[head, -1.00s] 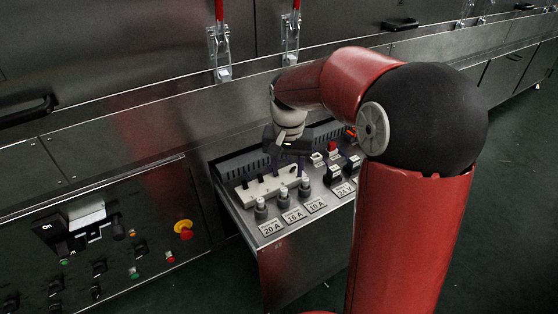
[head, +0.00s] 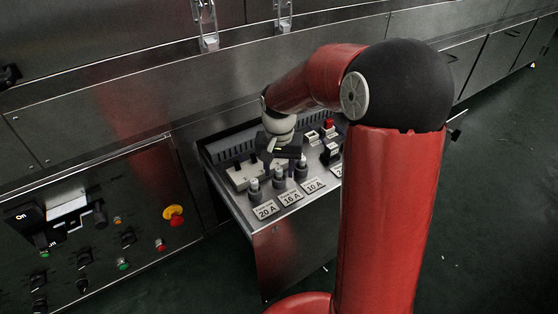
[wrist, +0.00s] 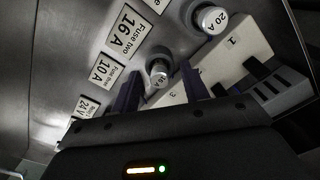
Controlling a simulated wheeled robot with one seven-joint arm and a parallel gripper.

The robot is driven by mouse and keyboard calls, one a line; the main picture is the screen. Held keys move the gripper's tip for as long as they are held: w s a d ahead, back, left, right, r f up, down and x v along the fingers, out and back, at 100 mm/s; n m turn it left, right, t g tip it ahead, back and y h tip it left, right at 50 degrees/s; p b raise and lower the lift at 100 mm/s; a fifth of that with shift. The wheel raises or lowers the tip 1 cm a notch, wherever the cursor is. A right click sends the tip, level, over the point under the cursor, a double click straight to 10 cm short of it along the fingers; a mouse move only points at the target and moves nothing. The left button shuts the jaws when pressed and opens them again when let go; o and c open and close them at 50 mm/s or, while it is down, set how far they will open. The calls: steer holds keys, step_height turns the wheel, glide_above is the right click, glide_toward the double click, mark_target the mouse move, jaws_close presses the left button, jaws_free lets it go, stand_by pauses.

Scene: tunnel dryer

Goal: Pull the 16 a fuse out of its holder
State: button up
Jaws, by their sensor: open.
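The 16 A fuse (head: 279,180) is a pale-capped cylinder upright in a dark round holder, the middle of three in a row. Its label plate "Fuse two 16 A" (head: 292,198) lies in front of it. In the wrist view the 16 A fuse (wrist: 158,72) shows between my two fingers, which stand apart on either side; I cannot tell whether they touch it. My gripper (head: 283,158) is open, just above and behind the fuse row in the head view. The gripper body (wrist: 160,135) fills the lower wrist view.
The 20 A fuse (head: 254,188) stands left and the 10 A fuse (head: 301,168) right, both close by. A white numbered block (head: 240,176) lies behind the row. Switches and a red button (head: 329,124) are farther right. An emergency stop (head: 173,214) is on the left panel.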

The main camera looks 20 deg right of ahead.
mark_target(279, 168)
steer(key=shift+f, duration=0.1)
jaws_close()
stand_by(0.4)
steer(key=shift+r+p, duration=0.6)
steer(key=shift+r, duration=0.1)
stand_by(0.8)
steer(key=shift+r+p, duration=1)
steer(key=shift+r, duration=0.25)
steer(key=shift+r+p, duration=1.45)
steer(key=shift+r, duration=0.4)
